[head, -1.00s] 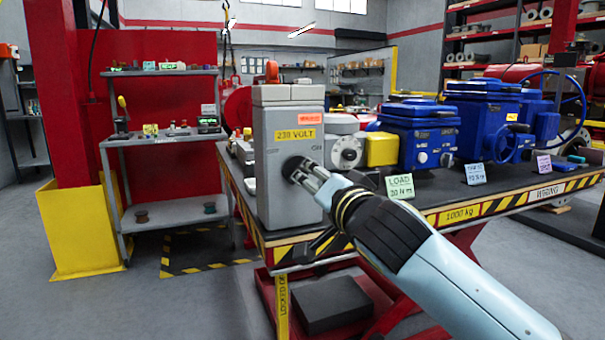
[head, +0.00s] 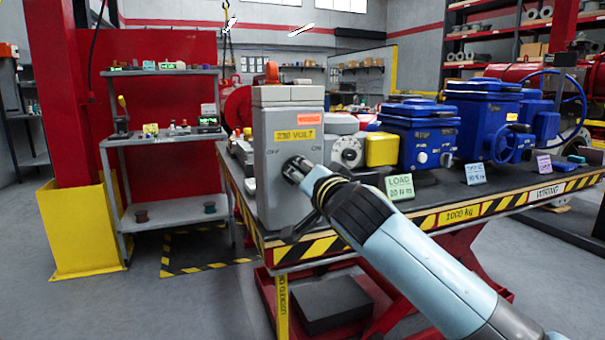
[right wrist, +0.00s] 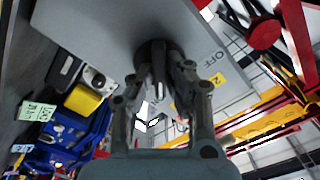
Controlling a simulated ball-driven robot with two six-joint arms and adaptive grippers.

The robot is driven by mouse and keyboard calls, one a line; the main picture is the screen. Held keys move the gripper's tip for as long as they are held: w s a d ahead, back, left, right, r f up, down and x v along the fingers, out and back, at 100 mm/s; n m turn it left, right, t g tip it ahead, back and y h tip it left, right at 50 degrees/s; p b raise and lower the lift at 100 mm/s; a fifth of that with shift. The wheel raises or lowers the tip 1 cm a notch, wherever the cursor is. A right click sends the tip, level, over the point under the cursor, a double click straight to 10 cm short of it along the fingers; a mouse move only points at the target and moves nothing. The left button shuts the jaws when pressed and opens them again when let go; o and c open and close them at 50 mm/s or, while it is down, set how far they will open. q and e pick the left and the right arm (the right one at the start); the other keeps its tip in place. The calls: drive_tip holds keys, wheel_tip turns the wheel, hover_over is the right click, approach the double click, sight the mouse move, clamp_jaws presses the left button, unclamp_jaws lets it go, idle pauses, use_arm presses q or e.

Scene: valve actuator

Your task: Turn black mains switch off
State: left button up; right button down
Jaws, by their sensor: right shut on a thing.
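The black mains switch (right wrist: 152,54) is a round knob on the front of a grey box (head: 288,212) with a yellow 230 VOLT label, between the marks OFF at left and ON at right. My right gripper (head: 296,170) reaches it from the lower right and is shut on the switch. In the right wrist view both fingers of the gripper (right wrist: 161,85) close around the knob's raised grip. The fingers hide most of the switch in the head view, so its pointing direction is hard to tell. My left gripper is not in view.
The box stands at the left front corner of a striped lift table (head: 455,212). Right of it are a yellow block (head: 382,149), blue actuators (head: 420,137) and a LOAD card (head: 399,187). A grey shelf cart (head: 165,140) stands at left, with open floor in front.

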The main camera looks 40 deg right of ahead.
idle(0.4)
drive_tip(key=n+p, duration=0.1)
drive_tip(key=n, duration=0.2)
drive_tip(key=shift+n, duration=0.4)
drive_tip(key=n+p, duration=0.2)
drive_tip(key=n, duration=0.2)
drive_tip(key=shift+a+r+n, duration=0.1)
drive_tip(key=shift+n, duration=0.2)
drive_tip(key=n+p, duration=0.2)
drive_tip(key=n, duration=0.6)
drive_tip(key=shift+n+p, duration=0.3)
drive_tip(key=shift+p, duration=0.1)
drive_tip(key=shift+f, duration=0.2)
drive_tip(key=c, duration=1.3)
unclamp_jaws()
drive_tip(key=shift+a, duration=0.1)
drive_tip(key=shift+c, duration=0.2)
